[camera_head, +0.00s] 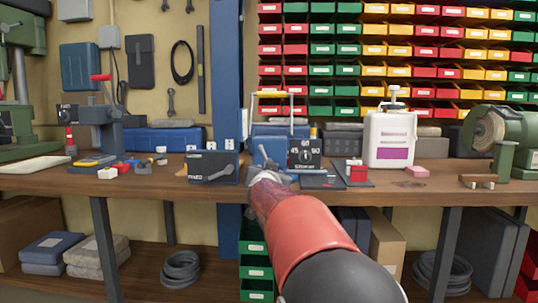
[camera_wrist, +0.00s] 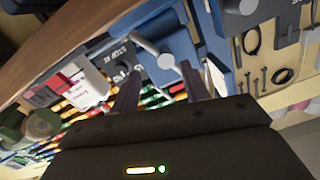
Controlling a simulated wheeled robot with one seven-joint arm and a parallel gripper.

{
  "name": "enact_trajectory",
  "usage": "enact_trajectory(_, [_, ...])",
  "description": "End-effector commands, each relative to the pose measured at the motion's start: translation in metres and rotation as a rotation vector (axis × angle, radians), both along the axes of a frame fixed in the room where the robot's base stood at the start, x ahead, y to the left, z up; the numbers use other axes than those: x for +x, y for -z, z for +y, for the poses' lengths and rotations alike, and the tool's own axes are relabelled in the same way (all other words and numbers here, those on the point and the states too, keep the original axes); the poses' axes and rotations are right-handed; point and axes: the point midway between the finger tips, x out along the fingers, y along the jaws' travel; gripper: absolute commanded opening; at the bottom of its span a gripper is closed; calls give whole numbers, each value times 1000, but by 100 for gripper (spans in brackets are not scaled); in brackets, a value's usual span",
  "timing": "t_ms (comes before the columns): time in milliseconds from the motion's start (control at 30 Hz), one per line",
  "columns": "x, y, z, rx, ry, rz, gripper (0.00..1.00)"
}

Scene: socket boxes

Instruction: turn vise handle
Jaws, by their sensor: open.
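A grey handle (camera_head: 262,156) stands up just beyond my gripper (camera_head: 272,178) on the workbench in the head view. In the wrist view, a light grey bar with a round hub (camera_wrist: 166,61) lies in front of a blue body (camera_wrist: 184,45), which looks like the vise. My gripper also shows in the wrist view (camera_wrist: 158,82), its two dark fingers apart. The hub appears between and just beyond the fingertips. I cannot tell whether they touch it.
A dial box (camera_head: 305,154) stands right of my gripper. A dark box with a lever (camera_head: 213,168) stands to its left. A white container (camera_head: 390,140) and a green grinder (camera_head: 503,135) are farther right. The workbench (camera_head: 420,187) has small parts on it.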

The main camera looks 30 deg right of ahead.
Motion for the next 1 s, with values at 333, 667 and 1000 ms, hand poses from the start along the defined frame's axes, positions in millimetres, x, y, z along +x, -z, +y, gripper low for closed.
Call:
enact_trajectory(333, [24,-2,-4,-96,32,18,46])
enact_trajectory(667, [62,-4,-28,-94,31,17,46])
enact_trajectory(1000, [67,-3,-31,-92,29,16,46])
